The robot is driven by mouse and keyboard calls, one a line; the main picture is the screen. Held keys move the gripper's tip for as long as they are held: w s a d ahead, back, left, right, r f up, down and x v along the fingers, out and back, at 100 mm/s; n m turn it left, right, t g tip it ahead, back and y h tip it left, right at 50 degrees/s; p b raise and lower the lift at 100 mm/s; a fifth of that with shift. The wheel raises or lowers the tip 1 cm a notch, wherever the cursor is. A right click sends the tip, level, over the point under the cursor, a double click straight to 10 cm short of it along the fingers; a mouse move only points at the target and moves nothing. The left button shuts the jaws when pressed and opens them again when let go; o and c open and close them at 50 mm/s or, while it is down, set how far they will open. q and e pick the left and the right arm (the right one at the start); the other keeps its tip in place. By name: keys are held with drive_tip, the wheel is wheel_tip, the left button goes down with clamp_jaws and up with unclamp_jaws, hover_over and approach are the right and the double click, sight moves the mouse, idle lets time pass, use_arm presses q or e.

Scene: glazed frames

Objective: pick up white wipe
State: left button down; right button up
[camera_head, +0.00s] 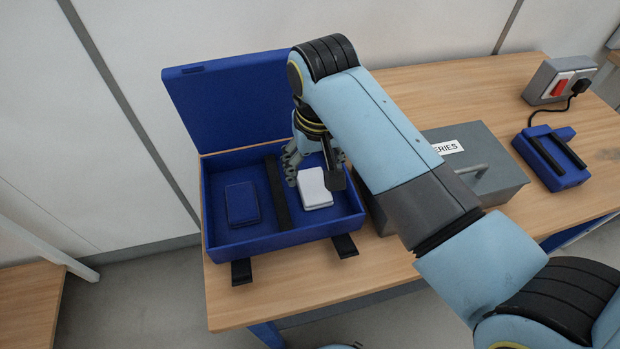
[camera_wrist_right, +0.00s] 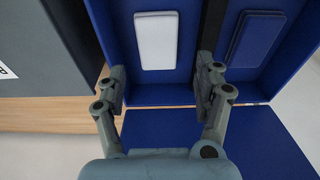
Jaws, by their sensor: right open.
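The white wipe (camera_head: 315,188) is a flat white block lying in the right compartment of the open blue case (camera_head: 285,241). In the right wrist view the white wipe (camera_wrist_right: 155,41) lies just ahead of the fingertips, between their lines. My right gripper (camera_head: 314,178) is open and empty, over the case beside the wipe; it also shows in the right wrist view (camera_wrist_right: 161,82). Whether a finger touches the wipe I cannot tell. A dark blue block (camera_head: 242,204) lies in the left compartment, past a black divider (camera_head: 277,194). My left gripper is out of view.
The case's raised lid (camera_head: 215,100) stands behind it. A grey box with a handle (camera_head: 500,175) is close on the right, partly behind my right arm. A blue device (camera_head: 552,160) and a switch box (camera_head: 557,78) are farther right on the wooden table (camera_head: 290,285).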

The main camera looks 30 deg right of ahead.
sight(314, 185)
drive_tip(key=f, duration=0.2)
drive_tip(key=shift+w+d+f, duration=0.1)
drive_tip(key=shift+w+f, duration=0.1)
drive_tip(key=shift+f, duration=0.2)
drive_tip(key=f, duration=0.1)
drive_tip(key=f+b, duration=0.1)
drive_tip(key=f, duration=0.1)
drive_tip(key=f+b, duration=0.1)
drive_tip(key=shift+w+d+f, duration=0.25)
drive_tip(key=shift+w+f, duration=0.1)
drive_tip(key=shift+f, duration=0.05)
drive_tip(key=shift+r, duration=0.1)
drive_tip(key=c, duration=0.7)
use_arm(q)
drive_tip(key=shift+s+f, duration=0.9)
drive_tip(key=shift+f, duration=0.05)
use_arm(e)
drive_tip(key=shift+c, duration=0.2)
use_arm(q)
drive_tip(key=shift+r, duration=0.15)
use_arm(e)
drive_tip(key=shift+r, duration=0.15)
